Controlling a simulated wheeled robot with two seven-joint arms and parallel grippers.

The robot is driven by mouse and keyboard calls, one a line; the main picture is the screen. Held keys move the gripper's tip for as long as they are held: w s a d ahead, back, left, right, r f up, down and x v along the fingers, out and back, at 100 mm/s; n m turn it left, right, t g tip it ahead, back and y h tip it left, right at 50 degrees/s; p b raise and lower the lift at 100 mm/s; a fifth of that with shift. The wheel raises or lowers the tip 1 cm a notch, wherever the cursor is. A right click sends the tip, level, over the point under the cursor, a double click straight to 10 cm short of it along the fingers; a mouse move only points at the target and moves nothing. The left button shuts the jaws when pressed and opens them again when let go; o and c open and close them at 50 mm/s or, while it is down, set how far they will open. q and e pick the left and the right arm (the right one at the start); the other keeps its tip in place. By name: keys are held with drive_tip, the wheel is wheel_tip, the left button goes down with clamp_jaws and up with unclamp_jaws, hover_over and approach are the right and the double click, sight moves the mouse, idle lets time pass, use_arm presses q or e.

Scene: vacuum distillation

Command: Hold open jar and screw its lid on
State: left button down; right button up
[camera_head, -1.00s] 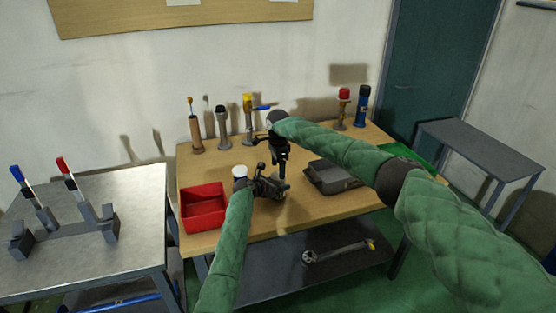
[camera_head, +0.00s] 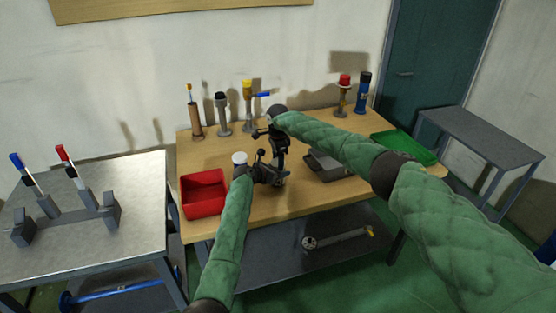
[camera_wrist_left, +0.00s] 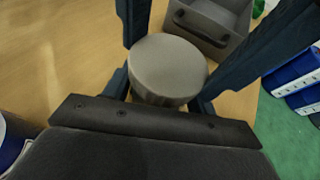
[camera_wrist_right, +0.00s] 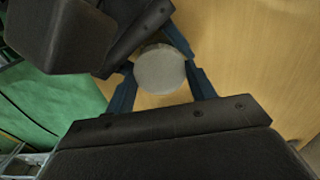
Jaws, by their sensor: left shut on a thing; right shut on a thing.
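A round grey lid (camera_wrist_left: 168,66) with a ribbed edge fills the middle of the left wrist view. It also shows from above in the right wrist view (camera_wrist_right: 160,70). My right gripper (camera_head: 279,158) comes from above, its fingers shut on both sides of the lid. My left gripper (camera_head: 266,175) is low over the table, shut on the jar under the lid. The jar's body is hidden by the lid and grippers, so I cannot tell how far the lid is seated. The two grippers are very close together.
A red bin (camera_head: 204,212) and a white-topped container (camera_head: 239,158) are left of my left gripper. A dark grey box (camera_head: 328,166) and green tray (camera_head: 410,147) are to the right. Several upright tools line the table's back edge. A metal table (camera_head: 75,255) with a two-handled rack stands left.

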use_arm(q)
drive_tip(key=shift+d, duration=0.1)
use_arm(e)
drive_tip(key=shift+w+m, duration=0.1)
drive_tip(key=shift+m, duration=1.5)
drive_tip(key=o, duration=1.1)
drive_tip(key=shift+r, duration=0.15)
wheel_tip(320, 180, up, 3)
drive_tip(key=shift+a+r, duration=0.1)
drive_tip(key=shift+r, duration=0.1)
use_arm(q)
drive_tip(key=shift+s, duration=0.1)
use_arm(e)
drive_tip(key=shift+r, duration=0.45)
drive_tip(key=shift+r+n, duration=1.6)
drive_tip(key=shift+r, duration=0.15)
